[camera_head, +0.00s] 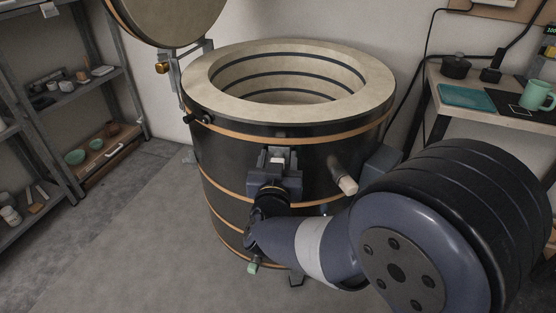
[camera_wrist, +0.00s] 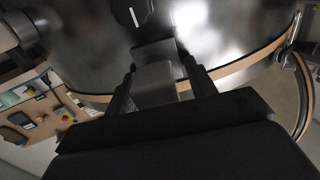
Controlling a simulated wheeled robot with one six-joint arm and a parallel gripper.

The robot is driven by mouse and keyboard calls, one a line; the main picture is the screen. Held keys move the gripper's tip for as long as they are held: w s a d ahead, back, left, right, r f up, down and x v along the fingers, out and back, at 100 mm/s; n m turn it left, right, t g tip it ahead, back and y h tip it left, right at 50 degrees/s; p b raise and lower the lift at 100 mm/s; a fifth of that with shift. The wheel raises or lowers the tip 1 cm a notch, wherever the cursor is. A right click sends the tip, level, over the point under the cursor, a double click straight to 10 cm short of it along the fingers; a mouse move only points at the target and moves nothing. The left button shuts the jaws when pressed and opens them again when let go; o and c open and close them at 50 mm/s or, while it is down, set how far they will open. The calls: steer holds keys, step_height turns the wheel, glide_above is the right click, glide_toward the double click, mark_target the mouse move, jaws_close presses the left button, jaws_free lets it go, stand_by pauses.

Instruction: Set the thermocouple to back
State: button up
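The kiln (camera_head: 228,165) is a dark round drum with copper-coloured bands and a pale open rim, and its wall fills much of the wrist view (camera_wrist: 90,55). My gripper (camera_head: 278,158) is at the kiln's near side below the rim. Its two fingers stand apart in the wrist view (camera_wrist: 160,75), with a grey block (camera_wrist: 155,82) between them; I cannot tell what the block belongs to. A black round knob (camera_wrist: 131,12) with a white pointer line is on the wall just beyond the fingertips. I see no readable thermocouple label.
The raised kiln lid (camera_head: 170,15) is at upper left. A pale peg (camera_head: 348,186) juts from the kiln wall right of my gripper. A bench with a green mug (camera_head: 537,95) and a teal tray (camera_head: 467,97) is at right; shelves (camera_head: 65,95) stand at left. Floor at left is clear.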

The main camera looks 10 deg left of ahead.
jaws_close()
stand_by(0.3)
steer(key=shift+s, duration=0.1)
steer(key=s+d, duration=0.1)
steer(key=s, duration=0.5)
steer(key=shift+p, duration=0.45)
jaws_free()
